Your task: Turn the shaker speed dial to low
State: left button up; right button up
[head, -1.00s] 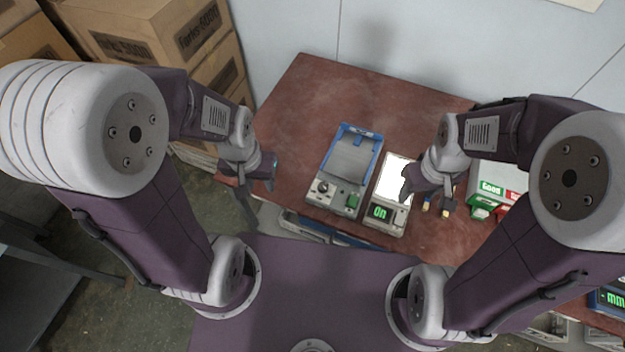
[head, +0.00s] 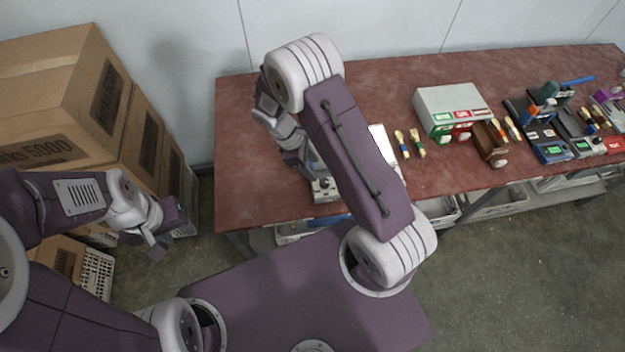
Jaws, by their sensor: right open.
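The shaker (head: 325,190) stands near the front edge of the red-brown table, and only its light front panel shows clearly. My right arm covers most of the rest. The dark round dial (head: 325,182) is just visible on that panel, too small to read its setting. My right gripper (head: 308,168) is open and points down over the shaker, close to the dial; its fingertips are partly hidden, and I cannot tell whether they touch anything. My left gripper (head: 157,244) hangs empty off the table's left side, and its finger gap is unclear.
A lit white panel (head: 382,145) stands right of the shaker, partly behind my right arm. Wooden-handled items (head: 416,146) lie beside it. A grey box with green and red labels (head: 450,105) and several devices stand further right. Cardboard boxes (head: 60,100) are stacked left. The table's back left is bare.

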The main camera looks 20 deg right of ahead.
aim_at(324, 181)
jog(key=p+x, duration=0.1)
jog(key=x, duration=0.4)
jog(key=shift+s+f, duration=0.15)
jog(key=shift+s, duration=0.05)
jog(key=x, duration=0.4)
jog(key=shift+w+d, duration=0.15)
jog(key=shift+d, duration=0.1)
jog(key=shift+a, duration=0.15)
pick_arm(q)
jog(key=shift+d+r, duration=0.15)
jog(key=shift+r, duration=0.55)
pick_arm(e)
grip_shut()
